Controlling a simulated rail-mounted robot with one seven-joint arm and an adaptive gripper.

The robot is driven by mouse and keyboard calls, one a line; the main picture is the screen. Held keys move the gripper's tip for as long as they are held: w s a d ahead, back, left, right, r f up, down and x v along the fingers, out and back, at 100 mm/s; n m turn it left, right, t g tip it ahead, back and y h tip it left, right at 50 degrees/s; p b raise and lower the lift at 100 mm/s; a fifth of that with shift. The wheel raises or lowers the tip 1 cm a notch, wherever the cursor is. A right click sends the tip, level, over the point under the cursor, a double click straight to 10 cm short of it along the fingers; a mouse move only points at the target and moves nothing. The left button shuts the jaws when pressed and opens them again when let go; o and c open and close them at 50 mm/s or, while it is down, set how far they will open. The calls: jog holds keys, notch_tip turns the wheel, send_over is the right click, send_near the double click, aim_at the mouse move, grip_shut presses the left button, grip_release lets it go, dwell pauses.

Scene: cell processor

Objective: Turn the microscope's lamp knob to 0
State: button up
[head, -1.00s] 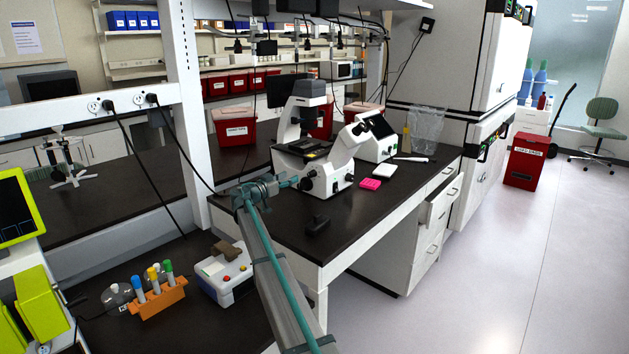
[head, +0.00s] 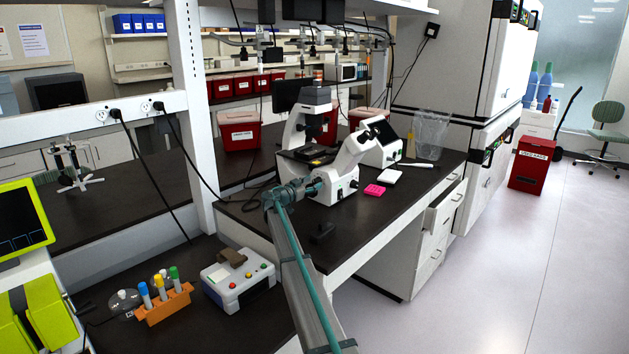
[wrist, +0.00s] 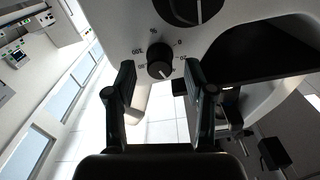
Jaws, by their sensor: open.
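The white microscope (head: 345,160) stands on the dark bench, with its black stage and upright lamp column at the left. In the wrist view the small black lamp knob (wrist: 160,60) sits on the white body with a printed scale around it, "0" and "100" among the marks. A white pointer line shows on the knob's lower right. My gripper (wrist: 158,82) is open, its two black fingers on either side of the knob in the picture; I cannot tell whether they touch it. In the head view my gripper (head: 316,186) is at the microscope's left lower side.
A larger black knob (wrist: 195,8) is close above the lamp knob. A small black object (head: 322,233) lies in front. A orange tube rack (head: 165,303) stands at the lower left.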

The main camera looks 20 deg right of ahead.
jog(key=shift+x, duration=0.95)
grip_shut()
